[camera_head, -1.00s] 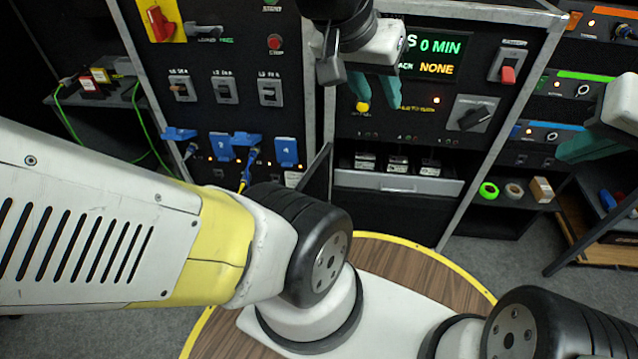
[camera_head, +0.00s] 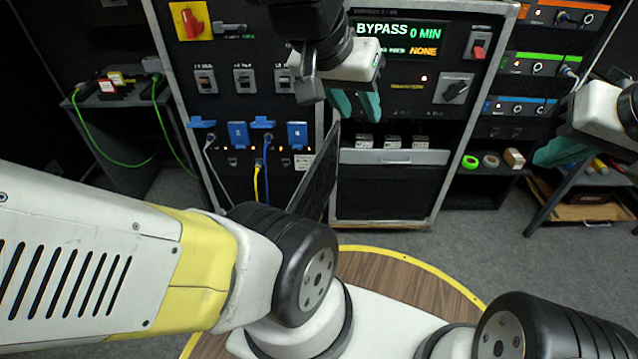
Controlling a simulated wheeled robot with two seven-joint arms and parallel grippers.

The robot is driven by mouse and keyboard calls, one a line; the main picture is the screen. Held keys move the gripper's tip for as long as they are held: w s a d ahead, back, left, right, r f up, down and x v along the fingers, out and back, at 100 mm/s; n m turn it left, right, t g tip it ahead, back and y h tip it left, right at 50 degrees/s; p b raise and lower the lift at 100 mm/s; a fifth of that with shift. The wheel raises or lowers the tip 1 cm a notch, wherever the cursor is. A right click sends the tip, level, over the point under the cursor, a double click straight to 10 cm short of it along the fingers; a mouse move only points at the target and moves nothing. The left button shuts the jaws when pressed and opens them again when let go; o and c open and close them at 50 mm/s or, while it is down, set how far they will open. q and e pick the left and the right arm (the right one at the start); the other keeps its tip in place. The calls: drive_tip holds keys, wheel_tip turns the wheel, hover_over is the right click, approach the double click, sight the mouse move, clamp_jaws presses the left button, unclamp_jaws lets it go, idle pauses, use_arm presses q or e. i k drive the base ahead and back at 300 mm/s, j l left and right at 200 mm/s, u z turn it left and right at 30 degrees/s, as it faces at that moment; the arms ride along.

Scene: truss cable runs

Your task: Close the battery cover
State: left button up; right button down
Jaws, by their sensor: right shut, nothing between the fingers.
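The battery cover looks to be the thin dark panel (camera_head: 318,182) standing swung open at the left side of the battery bay, seen nearly edge-on. My forearm hides its lower part. The bay holds several batteries (camera_head: 392,142) in a row above a grey ledge (camera_head: 396,157). My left gripper (camera_head: 356,106), with teal fingers pointing down, is above the bay, near the panel's upper edge. I cannot tell whether it touches the panel or how wide its fingers stand. My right gripper (camera_head: 556,152) is shut and empty at the right, away from the bay.
Blue plug covers (camera_head: 238,135) and cables hang from the panel left of the bay. A display (camera_head: 408,40) reads BYPASS and NONE. A shelf with tape rolls (camera_head: 472,161) stands to the right. A round wooden-topped surface (camera_head: 400,285) lies below.

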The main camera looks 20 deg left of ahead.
sight(310, 199)
drive_tip(key=k+j, duration=0.25)
drive_tip(key=j, duration=0.2)
drive_tip(key=k+j+z, duration=0.15)
drive_tip(key=j, duration=0.85)
drive_tip(key=i+j+z, duration=0.1)
drive_tip(key=j, duration=0.5)
drive_tip(key=k, duration=0.55)
